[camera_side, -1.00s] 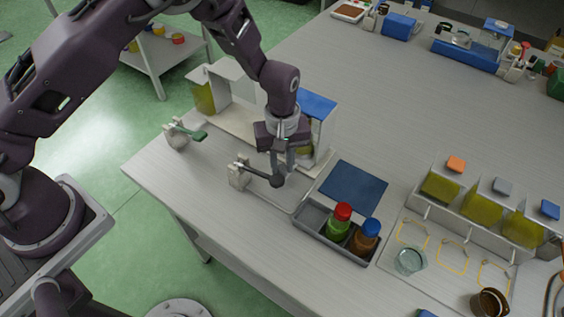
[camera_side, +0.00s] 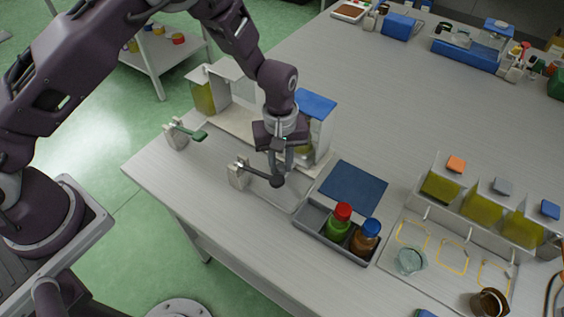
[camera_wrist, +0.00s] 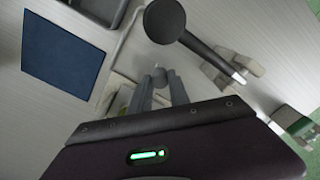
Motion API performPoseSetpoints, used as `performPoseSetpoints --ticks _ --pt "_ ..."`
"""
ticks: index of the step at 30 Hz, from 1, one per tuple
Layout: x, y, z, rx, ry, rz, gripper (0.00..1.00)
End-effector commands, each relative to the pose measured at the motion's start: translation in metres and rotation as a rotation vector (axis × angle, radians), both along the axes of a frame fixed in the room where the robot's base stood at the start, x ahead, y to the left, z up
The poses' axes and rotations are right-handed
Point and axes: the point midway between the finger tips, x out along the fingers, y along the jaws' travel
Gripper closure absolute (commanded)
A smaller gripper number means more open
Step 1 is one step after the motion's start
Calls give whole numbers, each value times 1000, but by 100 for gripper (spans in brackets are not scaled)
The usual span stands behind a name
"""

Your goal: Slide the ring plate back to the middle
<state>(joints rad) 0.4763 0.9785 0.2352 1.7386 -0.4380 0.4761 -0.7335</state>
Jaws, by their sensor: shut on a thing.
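My gripper (camera_side: 284,166) points down at the front of the blue-topped dispenser stand (camera_side: 316,106). In the wrist view my gripper (camera_wrist: 160,84) is shut on a small grey piece (camera_wrist: 160,75) with a rounded end. I cannot tell whether this piece belongs to the ring plate; no ring plate shows clearly. A dark lever with a round head (camera_side: 277,181) stands very close to the fingers in the side view. The wrist view shows this lever (camera_wrist: 166,22) just beyond the fingertips.
A second lever with a green handle (camera_side: 198,135) stands to the left. A blue mat (camera_side: 353,187) lies to the right. A grey rack (camera_side: 312,216) holds a red-capped jar (camera_side: 340,222) and a blue-capped jar (camera_side: 365,237).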

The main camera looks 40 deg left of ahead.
Motion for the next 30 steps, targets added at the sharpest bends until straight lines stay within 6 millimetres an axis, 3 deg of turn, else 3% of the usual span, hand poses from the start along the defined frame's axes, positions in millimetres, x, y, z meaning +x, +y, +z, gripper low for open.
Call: performPoseSetpoints --ticks 12,17,26,27,30 --pt "1 101 1 1 -1 6 100" --pt "1 115 1 1 -1 2 100" --pt "1 116 1 1 -1 1 100" --pt "1 116 1 1 -1 1 70" --pt "0 116 1 1 -1 1 56"
